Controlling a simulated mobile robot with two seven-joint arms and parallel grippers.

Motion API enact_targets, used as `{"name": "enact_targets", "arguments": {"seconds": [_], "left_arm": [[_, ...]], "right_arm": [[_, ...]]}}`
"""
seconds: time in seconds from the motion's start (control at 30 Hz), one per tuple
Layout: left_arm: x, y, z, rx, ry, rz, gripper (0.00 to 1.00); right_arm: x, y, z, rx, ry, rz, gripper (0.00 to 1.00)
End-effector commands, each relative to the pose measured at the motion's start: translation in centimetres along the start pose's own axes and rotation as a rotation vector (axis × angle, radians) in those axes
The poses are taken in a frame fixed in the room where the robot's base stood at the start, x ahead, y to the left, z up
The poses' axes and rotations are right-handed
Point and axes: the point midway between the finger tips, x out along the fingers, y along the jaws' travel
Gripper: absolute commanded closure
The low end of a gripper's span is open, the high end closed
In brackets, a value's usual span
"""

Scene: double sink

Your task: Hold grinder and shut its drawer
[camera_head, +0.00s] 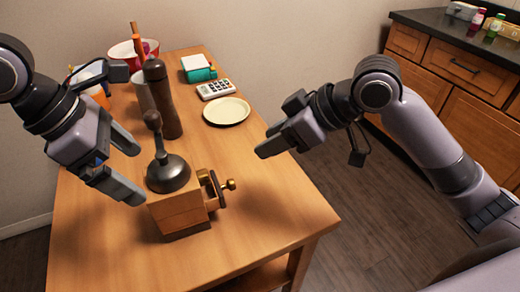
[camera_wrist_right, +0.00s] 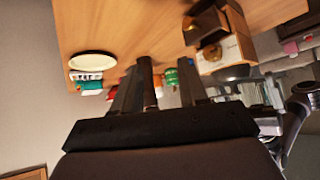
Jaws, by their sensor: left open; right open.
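The wooden grinder (camera_head: 178,210) stands on the table, with a dark metal dome (camera_head: 168,173) and a crank handle on top. Its drawer (camera_head: 212,190) sticks out on the right side and has a brass knob (camera_head: 230,185). In the right wrist view the grinder (camera_wrist_right: 228,50) is at upper right, the open drawer (camera_wrist_right: 206,26) facing the camera's side. My left gripper (camera_head: 139,173) is open and empty, close to the left of the grinder's top. My right gripper (camera_head: 263,143) is open and empty in the air, right of and above the drawer, apart from it.
A tall brown mill (camera_head: 162,100) stands just behind the grinder. A cream plate (camera_head: 227,111), a calculator (camera_head: 215,89) and a teal box (camera_head: 199,70) lie farther back. A red bowl (camera_head: 125,54) is at the back left. The table (camera_head: 270,205) is clear right of the grinder.

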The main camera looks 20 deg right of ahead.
Motion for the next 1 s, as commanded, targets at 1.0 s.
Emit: {"name": "enact_targets", "arguments": {"seconds": [1.0], "left_arm": [[6.0, -0.1, 0.0, 0.0, 0.0, -0.003, 0.0]], "right_arm": [[-0.2, -5.2, -1.0, -0.072, -0.274, 0.008, 0.57]]}}
